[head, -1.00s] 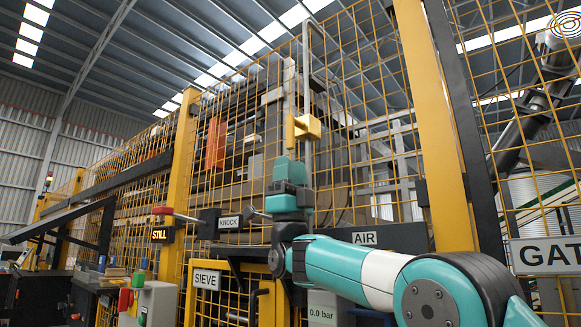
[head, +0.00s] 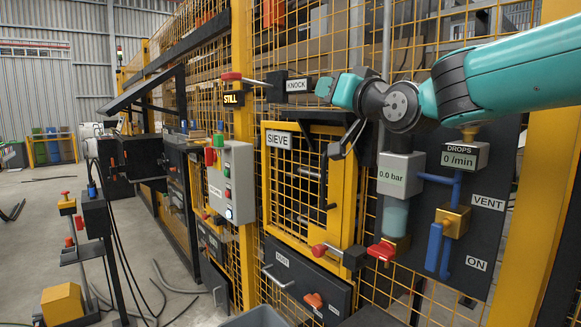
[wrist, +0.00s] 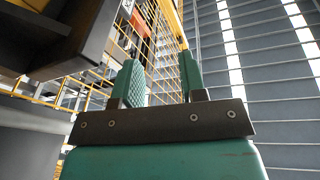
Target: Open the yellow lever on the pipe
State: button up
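The yellow lever showed high on an upright grey pipe in the earlier head view. I do not see it in either view now. A lower stretch of a grey pipe (head: 386,40) shows behind my arm, at the top of the head view. My gripper (head: 343,90) is at the upper middle, just right of the KNOCK sign, with its fingertips not clear there. In the wrist view my gripper (wrist: 157,58) has its two teal fingers spread, with nothing between them. They point up towards the yellow mesh fence and the roof.
The KNOCK sign (head: 298,85) and SIEVE door (head: 338,200) are left of and below my gripper. A panel (head: 490,225) marked VENT and ON carries a brass-coloured valve (head: 457,222) with a blue handle (head: 435,247). A grey control box (head: 232,180) stands left. Floor is open at far left.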

jog(key=s+d+f+n+g+h+p, duration=0.1)
jog(key=s+f+g, duration=0.5)
jog(key=s, duration=0.6)
jog(key=s+d+f+n+g+h+p, duration=0.2)
jog(key=s+f+g, duration=0.3)
jog(key=s+f, duration=0.4)
jog(key=s+d+f+n+g+h+p, duration=0.1)
jog(key=s+f+g, duration=0.5)
jog(key=s, duration=0.9)
jog(key=d+f+h+p, duration=0.1)
jog(key=d+f, duration=0.1)
jog(key=shift+d+g, duration=0.3)
jog(key=shift+o, duration=0.4)
jog(key=shift+r, duration=0.1)
